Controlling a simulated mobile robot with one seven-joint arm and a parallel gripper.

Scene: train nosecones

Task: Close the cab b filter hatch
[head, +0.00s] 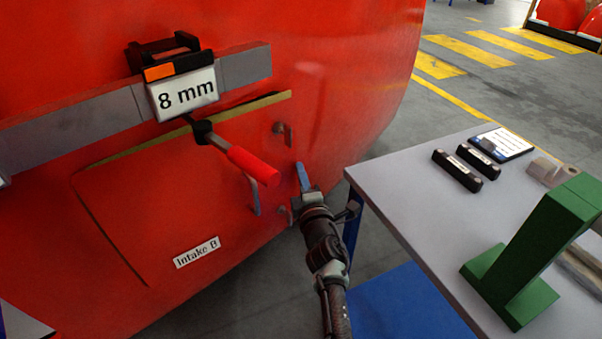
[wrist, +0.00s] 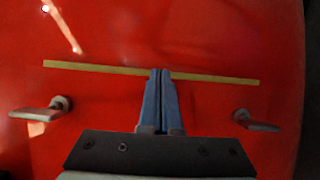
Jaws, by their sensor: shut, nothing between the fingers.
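The red hatch panel marked "Intake B" (head: 160,215) sits in the curved red nose, low in the head view. A dark seam runs down its left side and an olive strip (head: 190,130) along its top edge. My gripper (head: 301,165) is beside the panel's right side, its blue fingers shut with nothing between them. In the wrist view the closed fingers (wrist: 160,72) lie across an olive strip (wrist: 105,68); I cannot tell whether they touch it. Metal latch handles show left (wrist: 45,110) and right (wrist: 255,122) of the fingers. How far the panel stands out is unclear.
A grey bar (head: 245,68) crosses the nose above the panel, with an "8 mm" sign (head: 187,93) and a red-handled lever (head: 253,166) that juts out. A grey table (head: 420,220) with a green stand (head: 540,250) and black blocks is close on the right.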

